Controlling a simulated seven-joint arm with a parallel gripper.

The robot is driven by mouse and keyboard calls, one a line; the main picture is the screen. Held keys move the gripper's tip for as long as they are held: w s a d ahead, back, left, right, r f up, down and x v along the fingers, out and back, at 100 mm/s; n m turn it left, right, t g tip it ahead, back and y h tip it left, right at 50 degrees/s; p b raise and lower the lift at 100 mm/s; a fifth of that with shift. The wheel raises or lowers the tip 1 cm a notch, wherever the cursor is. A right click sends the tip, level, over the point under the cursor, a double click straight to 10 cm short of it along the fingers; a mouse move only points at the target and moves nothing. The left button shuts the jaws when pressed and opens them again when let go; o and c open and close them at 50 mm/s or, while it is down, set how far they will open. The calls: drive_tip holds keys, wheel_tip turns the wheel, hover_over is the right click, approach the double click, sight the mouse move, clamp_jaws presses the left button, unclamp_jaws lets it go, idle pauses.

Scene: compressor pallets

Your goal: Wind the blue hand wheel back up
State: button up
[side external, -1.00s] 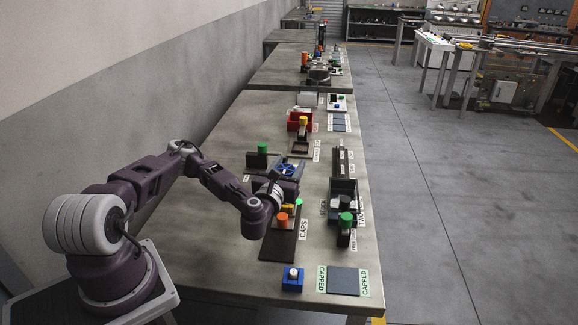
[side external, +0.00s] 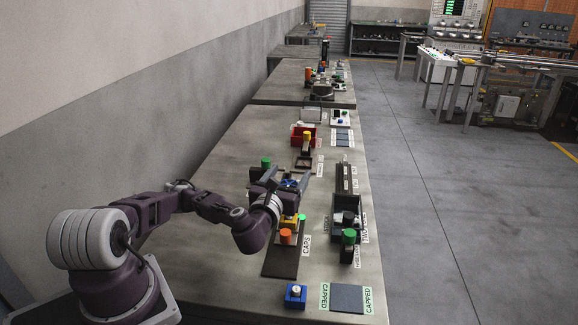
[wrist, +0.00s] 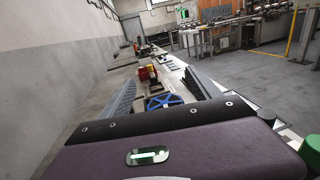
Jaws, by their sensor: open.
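The blue hand wheel (side external: 289,184) is on the bench, partly hidden behind my gripper in the side view. In the wrist view the blue hand wheel (wrist: 164,101) shows its rim and spokes between and beyond my fingers. My gripper (side external: 283,178) is open, with its fingers spread to either side of the wheel in the side view. In the wrist view my gripper (wrist: 160,90) has a wide, empty gap. I cannot tell whether a finger touches the rim.
A green-topped piece (side external: 266,162) stands just behind my gripper. An orange cap (side external: 285,236) sits on the dark caps board (side external: 281,265) in front. A black tray (side external: 345,205) lies to the right. A red bin (side external: 297,138) stands farther back.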

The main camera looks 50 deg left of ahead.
sight(288, 184)
wheel_tip(288, 184, up, 3)
drive_tip(key=shift+r, duration=0.2)
